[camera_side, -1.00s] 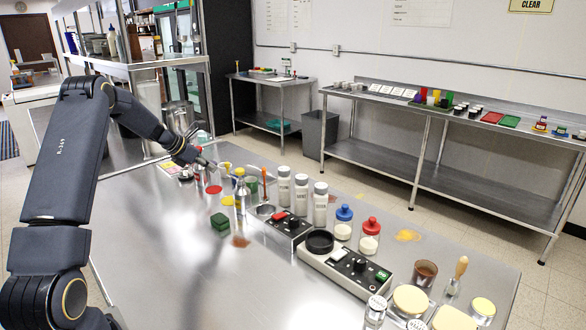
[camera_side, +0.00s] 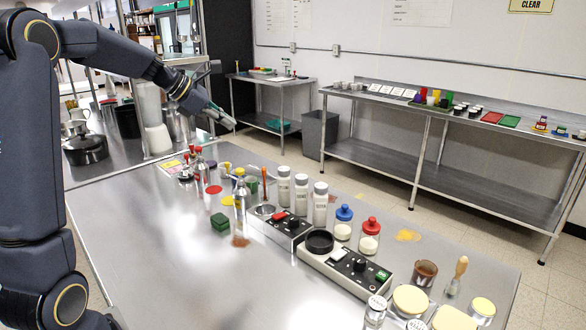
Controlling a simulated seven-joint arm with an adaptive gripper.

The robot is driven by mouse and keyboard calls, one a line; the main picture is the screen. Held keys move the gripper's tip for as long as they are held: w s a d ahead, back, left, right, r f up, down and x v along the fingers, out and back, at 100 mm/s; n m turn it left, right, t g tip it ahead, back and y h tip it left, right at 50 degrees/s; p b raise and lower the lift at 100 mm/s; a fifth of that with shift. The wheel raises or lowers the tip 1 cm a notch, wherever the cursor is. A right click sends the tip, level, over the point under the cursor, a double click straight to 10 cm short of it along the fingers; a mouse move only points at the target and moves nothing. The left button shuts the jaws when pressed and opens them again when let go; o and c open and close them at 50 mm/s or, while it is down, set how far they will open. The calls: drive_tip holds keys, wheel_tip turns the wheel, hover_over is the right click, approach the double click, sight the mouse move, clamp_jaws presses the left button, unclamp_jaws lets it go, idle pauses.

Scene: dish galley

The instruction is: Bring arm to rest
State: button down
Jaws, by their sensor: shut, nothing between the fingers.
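My gripper (camera_side: 228,122) is up in the air at the upper left of the side view, over the far end of the steel table (camera_side: 130,215). Its fingers are together and hold nothing. It is apart from the bottles and dishes below it. My arm is raised and bent, with its upper links along the left edge of the picture.
Red-capped bottles (camera_side: 199,165), a yellow-topped bottle (camera_side: 240,190), a green block (camera_side: 220,222), white shakers (camera_side: 301,194) and a control box (camera_side: 345,268) stand on the table. A dark pot (camera_side: 85,149) is at left. The table's near left is clear.

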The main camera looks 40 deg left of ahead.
drive_tip(key=s+d+r+m+g, duration=0.1)
drive_tip(key=s+d+r+m, duration=0.1)
drive_tip(key=s+d+m, duration=0.7)
drive_tip(key=s+d+r+m+g, duration=0.1)
drive_tip(key=s+d+m, duration=0.45)
drive_tip(key=d, duration=0.85)
drive_tip(key=s+a+f+m+g+y, duration=0.1)
drive_tip(key=s+f+m+y, duration=0.1)
drive_tip(key=s+f+m, duration=0.6)
drive_tip(key=s+m, duration=0.2)
drive_tip(key=m, duration=0.5)
drive_tip(key=shift+a+f+g, duration=0.25)
drive_tip(key=shift+f+g, duration=0.05)
drive_tip(key=shift+f, duration=0.1)
